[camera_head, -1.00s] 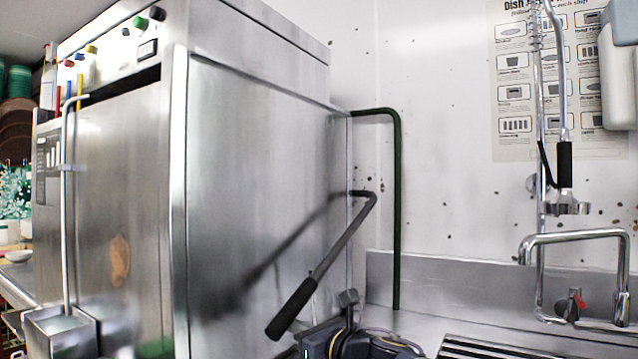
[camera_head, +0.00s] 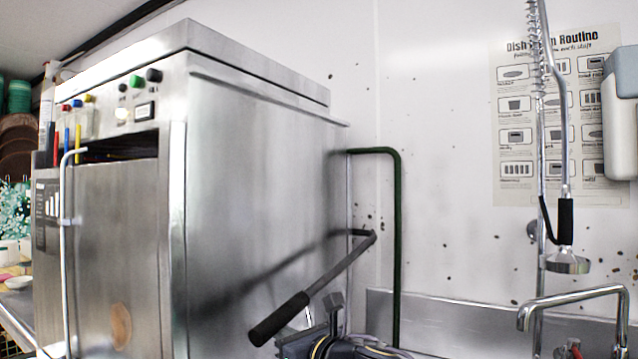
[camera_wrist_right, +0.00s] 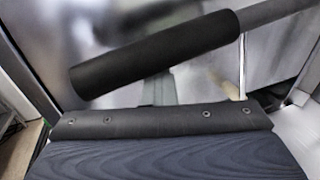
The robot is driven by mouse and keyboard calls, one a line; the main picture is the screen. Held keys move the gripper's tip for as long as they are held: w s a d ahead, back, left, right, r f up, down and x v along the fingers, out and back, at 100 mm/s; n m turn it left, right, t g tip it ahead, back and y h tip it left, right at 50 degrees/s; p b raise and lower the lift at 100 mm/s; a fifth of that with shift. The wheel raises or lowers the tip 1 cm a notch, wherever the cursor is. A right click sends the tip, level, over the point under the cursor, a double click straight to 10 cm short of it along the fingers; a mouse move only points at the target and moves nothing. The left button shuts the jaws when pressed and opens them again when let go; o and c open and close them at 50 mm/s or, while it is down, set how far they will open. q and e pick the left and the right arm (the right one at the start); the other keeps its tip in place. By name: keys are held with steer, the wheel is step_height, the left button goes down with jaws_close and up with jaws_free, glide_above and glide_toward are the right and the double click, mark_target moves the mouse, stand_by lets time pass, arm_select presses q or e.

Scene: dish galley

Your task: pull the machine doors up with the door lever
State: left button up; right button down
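The steel dish machine (camera_head: 255,130) stands at the left, with its front door (camera_head: 115,230) facing left. A dark slot shows above that door. The door lever (camera_head: 342,268) slopes down toward me from a bend by the back wall to a thick black grip (camera_head: 280,318). My right gripper (camera_head: 322,318) is at the lever, just right of the black grip. In the right wrist view the black grip (camera_wrist_right: 155,52) crosses the picture close in front of the gripper. A grey strip shows partly behind it. Whether the fingers close on the lever is unclear. My left gripper is not in view.
A dark green upright pipe (camera_head: 397,240) stands behind the lever. At the right are a sink tap (camera_head: 570,300) and a hanging spray head (camera_head: 567,235). A poster (camera_head: 515,130) and a white dispenser (camera_head: 620,120) are on the wall.

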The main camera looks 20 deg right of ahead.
steer(key=r+p, duration=0.4)
steer(key=a+r+p, duration=0.1)
steer(key=r+p, duration=0.3)
steer(key=r, duration=0.1)
steer(key=s+r+p, duration=0.1)
steer(key=r+p, duration=0.3)
steer(key=r, duration=0.1)
steer(key=shift+a, duration=0.25)
steer(key=w+d+r+p, duration=0.25)
steer(key=r+p, duration=0.35)
steer(key=r, duration=0.3)
steer(key=w+d+r+p, duration=0.25)
steer(key=r+p, duration=0.25)
steer(key=r, duration=0.4)
steer(key=w+d+r+p, duration=0.1)
steer(key=d+r+p, duration=0.2)
steer(key=r+p, duration=0.45)
steer(key=f+b+v, duration=0.1)
steer(key=b+v, duration=0.1)
steer(key=v, duration=0.8)
steer(key=shift+f+b, duration=0.3)
steer(key=shift+b, duration=0.05)
